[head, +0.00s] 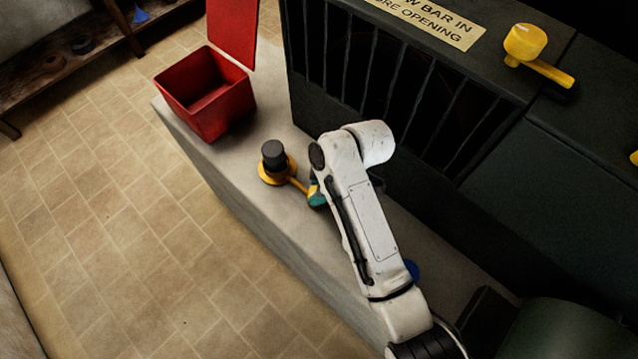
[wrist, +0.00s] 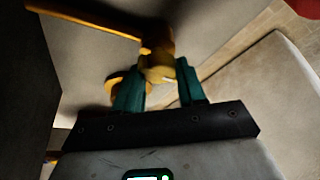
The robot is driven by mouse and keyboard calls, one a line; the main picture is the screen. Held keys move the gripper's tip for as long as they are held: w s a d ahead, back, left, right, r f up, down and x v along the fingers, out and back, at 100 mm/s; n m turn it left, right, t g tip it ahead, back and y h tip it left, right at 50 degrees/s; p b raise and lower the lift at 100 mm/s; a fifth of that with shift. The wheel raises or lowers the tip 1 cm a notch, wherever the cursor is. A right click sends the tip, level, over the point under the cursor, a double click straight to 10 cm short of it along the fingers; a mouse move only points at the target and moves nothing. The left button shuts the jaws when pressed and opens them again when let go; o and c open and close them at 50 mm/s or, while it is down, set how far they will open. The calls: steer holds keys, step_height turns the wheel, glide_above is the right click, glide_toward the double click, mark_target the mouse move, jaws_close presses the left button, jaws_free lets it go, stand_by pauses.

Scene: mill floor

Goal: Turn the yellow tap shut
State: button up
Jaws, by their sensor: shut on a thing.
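A yellow tap (head: 272,178) with a black round top stands on the pale bench, and its yellow lever reaches right to my gripper (head: 314,193). In the wrist view my gripper (wrist: 160,88) has its two teal fingers closed around a yellow part of the tap (wrist: 158,66). A yellow bar (wrist: 88,18) runs from there to the upper left, and a yellow ring shows behind the left finger. The black top does not show clearly in the wrist view. My white arm hides part of the bench and the fingertips are partly hidden in the head view.
An open red box (head: 207,95) stands at the bench's far left end. A dark machine (head: 390,85) with vertical bars rises behind the bench. Another yellow handle (head: 527,45) sits on its top. A blue thing (head: 411,268) lies by my arm. The tiled floor at left is clear.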

steer(key=m+p, duration=0.1)
steer(key=m, duration=0.1)
steer(key=m+t+p, duration=0.1)
steer(key=m+p, duration=0.1)
steer(key=shift+s+r+t, duration=0.1)
steer(key=shift+r+t, duration=0.1)
steer(key=shift+t, duration=0.1)
steer(key=m+t+h+p, duration=0.1)
steer(key=m+p, duration=0.1)
steer(key=m, duration=0.2)
steer(key=shift+s+a+p, duration=0.1)
steer(key=shift+p, duration=0.2)
steer(key=m+t+h+p, duration=0.1)
steer(key=m, duration=0.3)
steer(key=shift+a+f, duration=0.15)
steer(key=shift+m+t+h, duration=0.4)
steer(key=shift+m+h, duration=0.5)
steer(key=shift+m, duration=1.1)
steer(key=o, duration=1)
steer(key=shift+s, duration=0.1)
steer(key=v, duration=1)
steer(key=shift+s+r, duration=0.1)
steer(key=shift+r, duration=0.25)
